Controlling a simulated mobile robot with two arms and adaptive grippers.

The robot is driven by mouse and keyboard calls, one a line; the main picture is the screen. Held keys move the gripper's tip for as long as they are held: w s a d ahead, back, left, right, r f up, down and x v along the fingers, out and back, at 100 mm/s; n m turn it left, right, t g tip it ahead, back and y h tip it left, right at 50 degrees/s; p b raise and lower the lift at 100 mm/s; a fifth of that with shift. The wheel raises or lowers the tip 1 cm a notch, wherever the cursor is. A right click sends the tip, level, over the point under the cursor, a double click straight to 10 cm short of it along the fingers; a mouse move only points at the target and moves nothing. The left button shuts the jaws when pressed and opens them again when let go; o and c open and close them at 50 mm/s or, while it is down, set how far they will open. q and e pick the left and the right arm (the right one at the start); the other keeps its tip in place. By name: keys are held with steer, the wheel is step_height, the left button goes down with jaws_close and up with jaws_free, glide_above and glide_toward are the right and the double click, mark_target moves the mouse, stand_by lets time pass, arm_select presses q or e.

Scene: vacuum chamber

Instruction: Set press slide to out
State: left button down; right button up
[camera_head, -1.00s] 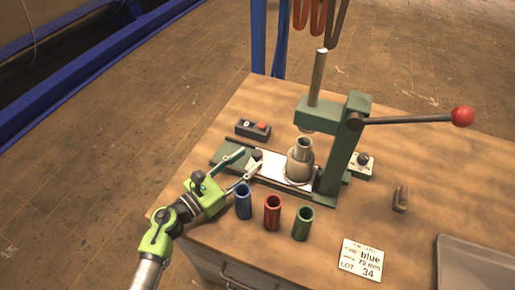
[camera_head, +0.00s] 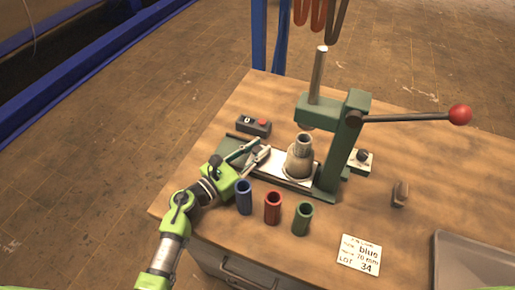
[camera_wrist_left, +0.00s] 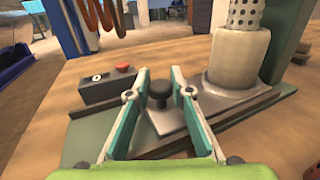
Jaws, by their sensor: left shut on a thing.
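The green press (camera_head: 330,150) stands on the wooden bench. Its pale metal slide (camera_head: 272,163) lies in a green bed and carries a metal cup-shaped fixture (camera_head: 300,160) under the press ram. A black knob (camera_wrist_left: 158,92) stands on the near end of the slide in the left wrist view. My left gripper (camera_head: 258,150) is at the left end of the slide; in the left wrist view its fingers (camera_wrist_left: 159,82) are shut on the knob, one on each side. The fingers partly hide the knob in the head view. My right gripper is not in view.
Blue (camera_head: 244,197), red (camera_head: 272,207) and green (camera_head: 302,218) sleeves stand in front of the slide, close to my left gripper. A control box (camera_head: 254,127) sits behind it. A label card (camera_head: 359,255) and grey tray (camera_head: 470,262) lie to the right. The red-knobbed lever (camera_head: 459,115) extends right.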

arm_select(q)
steer(key=w+a+b, duration=0.1)
steer(key=a+b, duration=0.1)
steer(key=a, duration=0.1)
steer(key=w+a+b, duration=0.1)
steer(key=a, duration=0.2)
steer(key=w+a+b, duration=0.2)
steer(key=a, duration=0.1)
steer(key=shift+a+f+b, duration=0.15)
steer(key=shift+a+b, duration=0.15)
steer(key=shift+w+a, duration=0.2)
steer(key=shift+a, duration=0.25)
steer(key=shift+r, duration=0.2)
steer(key=c, duration=1.8)
jaws_free()
steer(key=shift+a, duration=0.15)
